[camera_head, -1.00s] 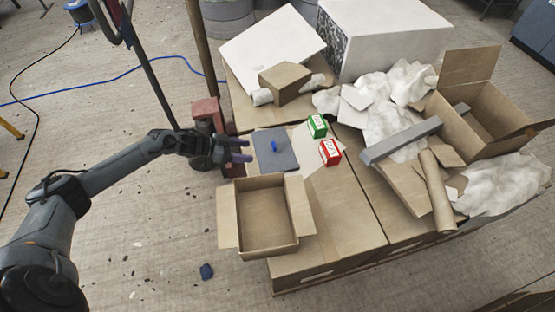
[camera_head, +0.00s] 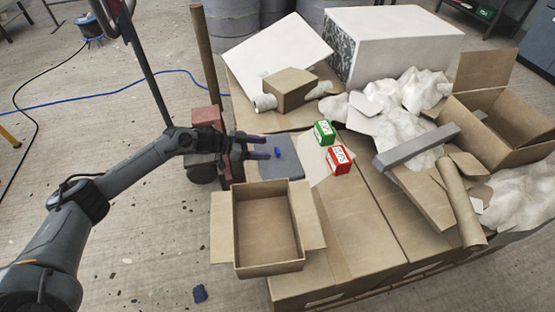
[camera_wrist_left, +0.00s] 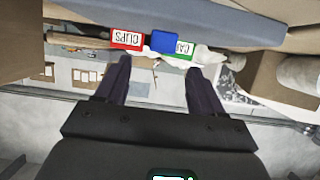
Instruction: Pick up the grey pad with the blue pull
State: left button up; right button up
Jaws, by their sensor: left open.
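The grey pad (camera_head: 287,168) lies flat on the cardboard-topped stack, left of the green and red boxes. Its small blue pull (camera_head: 277,152) stands up from the pad's surface. My left gripper (camera_head: 266,147) is open and empty, its fingers reaching in from the left over the pad's left part, tips just short of the pull. In the left wrist view the pad (camera_wrist_left: 225,32) fills the top edge. The pull (camera_wrist_left: 165,42) shows ahead of and between the open fingers of my left gripper (camera_wrist_left: 160,65), apart from them. My right gripper is not in view.
The green box (camera_head: 324,132) and red box (camera_head: 339,160) stand right of the pad. An open carton (camera_head: 268,270) is in front. A brown block (camera_head: 284,89) and white panel (camera_head: 265,52) lie behind.

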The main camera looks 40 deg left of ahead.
aim_at(278, 150)
pick_arm(q)
jog(key=b+x, duration=0.3)
jog(key=x, duration=0.1)
jog(key=shift+a+f+b, duration=0.1)
jog(key=shift+f+b, duration=0.2)
jog(key=shift+b, duration=0.1)
jog(key=shift+w+d+f, duration=0.1)
jog(key=shift+w+d, duration=0.2)
jog(key=shift+w, duration=0.1)
jog(key=shift+c, duration=1.3)
jog(key=c, duration=0.9)
